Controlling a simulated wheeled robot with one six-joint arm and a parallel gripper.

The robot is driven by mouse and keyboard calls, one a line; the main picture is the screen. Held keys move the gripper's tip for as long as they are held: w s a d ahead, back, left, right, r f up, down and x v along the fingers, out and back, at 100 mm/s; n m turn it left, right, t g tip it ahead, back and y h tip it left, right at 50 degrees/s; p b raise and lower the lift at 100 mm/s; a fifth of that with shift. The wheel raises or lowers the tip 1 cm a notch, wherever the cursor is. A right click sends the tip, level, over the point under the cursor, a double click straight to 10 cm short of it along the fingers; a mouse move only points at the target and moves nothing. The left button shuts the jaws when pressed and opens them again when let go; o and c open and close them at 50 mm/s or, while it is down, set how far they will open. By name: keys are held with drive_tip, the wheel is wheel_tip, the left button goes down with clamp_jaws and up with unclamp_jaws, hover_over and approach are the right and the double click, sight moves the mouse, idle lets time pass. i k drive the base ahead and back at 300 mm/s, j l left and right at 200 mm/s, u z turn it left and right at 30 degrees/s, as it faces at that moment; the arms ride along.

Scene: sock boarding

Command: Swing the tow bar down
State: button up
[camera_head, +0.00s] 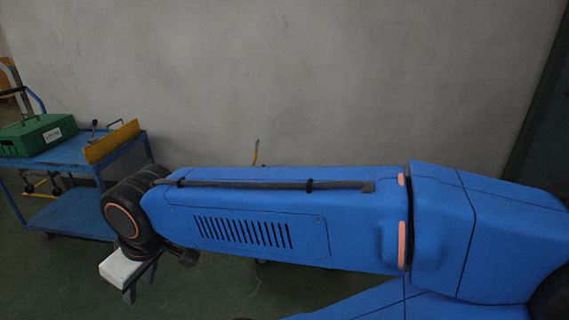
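A thin yellow bar (256,152) stands nearly upright against the wall, just above the top edge of my arm; it looks like the tow bar. Its lower part and whatever carries it are hidden behind my arm. My blue arm reaches across the picture from right to left and ends in a dark wrist at the left. My gripper (130,291) appears to be the pale block with short dark prongs just below the wrist, well left of the yellow bar and apart from it. Its fingers are too small and dark to read.
A blue trolley (73,210) stands at the left, with a green case (38,134) and a yellow angled plate (111,141) on its top. A grey wall runs behind. A dark panel (545,125) is at the right.

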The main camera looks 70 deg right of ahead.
sight(257, 144)
drive_tip(key=z, duration=1.8)
